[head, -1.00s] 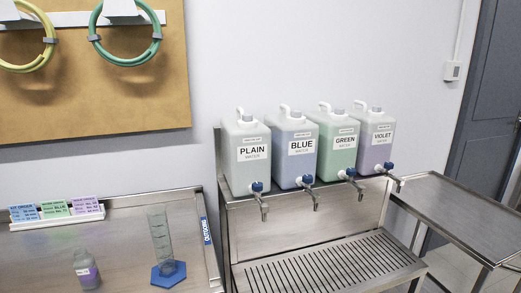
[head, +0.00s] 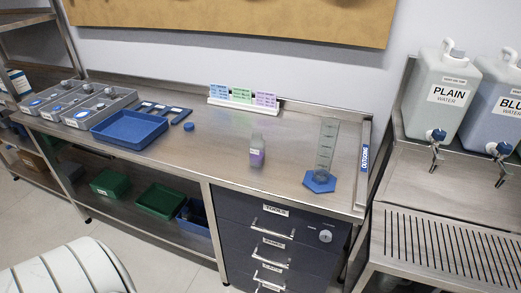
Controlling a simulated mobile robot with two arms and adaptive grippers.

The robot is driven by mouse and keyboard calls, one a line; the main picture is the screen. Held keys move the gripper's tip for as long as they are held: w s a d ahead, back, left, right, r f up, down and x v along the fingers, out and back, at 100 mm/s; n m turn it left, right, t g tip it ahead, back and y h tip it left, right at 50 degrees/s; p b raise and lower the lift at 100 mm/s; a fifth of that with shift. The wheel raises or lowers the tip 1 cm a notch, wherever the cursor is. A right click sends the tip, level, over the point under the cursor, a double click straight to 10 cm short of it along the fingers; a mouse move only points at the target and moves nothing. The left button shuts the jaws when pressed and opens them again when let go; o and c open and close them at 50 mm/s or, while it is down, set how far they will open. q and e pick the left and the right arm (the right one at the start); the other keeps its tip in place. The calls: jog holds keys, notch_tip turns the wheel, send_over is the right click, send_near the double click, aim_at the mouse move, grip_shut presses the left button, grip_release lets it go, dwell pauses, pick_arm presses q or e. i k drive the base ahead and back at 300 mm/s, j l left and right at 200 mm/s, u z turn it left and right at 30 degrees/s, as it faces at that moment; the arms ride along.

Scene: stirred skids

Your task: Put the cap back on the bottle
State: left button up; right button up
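A small translucent bottle (head: 257,150) with a purple label stands upright on the steel worktop (head: 220,160), right of centre. No cap can be made out on its neck. A small round blue piece that looks like the cap (head: 188,127) lies on the worktop to the left of the bottle, apart from it, by the blue rack. Neither of my grippers shows in the head view.
A graduated cylinder on a blue hexagonal base (head: 320,181) stands right of the bottle. A blue tray (head: 130,131), a blue slotted rack (head: 163,110) and grey bins (head: 80,103) are at left. Coloured cards (head: 243,96) stand behind. Worktop between cap and bottle is clear.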

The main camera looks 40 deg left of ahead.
aim_at(256, 145)
jog(key=u, duration=1.75)
